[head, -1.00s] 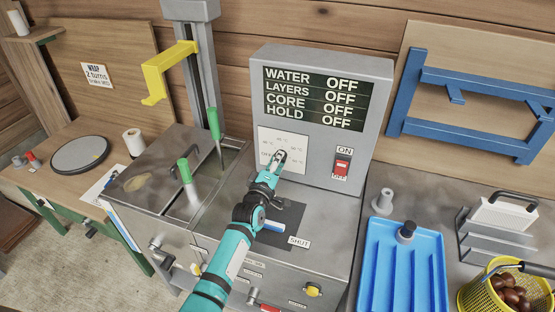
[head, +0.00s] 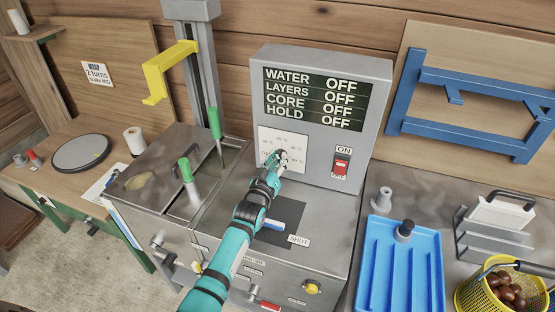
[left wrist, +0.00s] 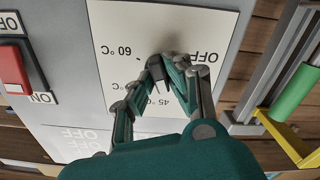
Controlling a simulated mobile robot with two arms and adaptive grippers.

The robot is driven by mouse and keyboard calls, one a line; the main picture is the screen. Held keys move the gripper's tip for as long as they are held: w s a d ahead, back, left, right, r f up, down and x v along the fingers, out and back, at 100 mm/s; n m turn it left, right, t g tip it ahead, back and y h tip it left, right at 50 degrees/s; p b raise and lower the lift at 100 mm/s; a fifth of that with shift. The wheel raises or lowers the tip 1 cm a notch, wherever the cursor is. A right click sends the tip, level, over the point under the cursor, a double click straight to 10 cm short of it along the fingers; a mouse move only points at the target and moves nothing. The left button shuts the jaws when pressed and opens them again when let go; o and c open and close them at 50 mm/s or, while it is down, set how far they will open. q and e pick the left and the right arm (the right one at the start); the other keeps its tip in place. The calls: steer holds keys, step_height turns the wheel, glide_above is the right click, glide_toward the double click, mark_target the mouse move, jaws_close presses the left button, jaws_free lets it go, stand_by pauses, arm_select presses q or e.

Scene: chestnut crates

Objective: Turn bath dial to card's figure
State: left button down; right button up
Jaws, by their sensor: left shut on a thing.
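The dial sits on a white plate (head: 283,148) on the grey control box, mostly hidden by my left gripper (head: 282,160). In the left wrist view the plate (left wrist: 118,30) shows OFF, 45 °C and 60 °C marks, upside down. My left gripper (left wrist: 165,68) is shut on the dark dial (left wrist: 159,82), between its fingertips. Where the dial points is hard to tell. The display (head: 315,98) reads OFF for WATER, LAYERS, CORE and HOLD. A wall card (head: 97,74) at the left reads "2 turns" in part; I see no temperature on it. My right gripper is out of view.
A red switch (head: 341,167) marked ON and OFF sits right of the plate. Green-handled tools (head: 185,170) stand in the metal bath at the left. A blue tray (head: 372,285) and a yellow basket (head: 468,295) of chestnuts stand at the right.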

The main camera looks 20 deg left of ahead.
mark_target(283, 124)
arm_select(q)
steer(key=shift+w+r+m, duration=0.1)
steer(key=shift+r+m, duration=0.05)
steer(key=shift+m, duration=0.8)
steer(key=shift+r+m, duration=0.15)
steer(key=shift+m, duration=0.8)
steer(key=c, duration=1.3)
jaws_free()
steer(key=shift+w, duration=0.1)
steer(key=shift+c, duration=0.2)
steer(key=shift+f, duration=0.1)
step_height(283, 124, up, 10)
steer(key=shift+f, duration=0.1)
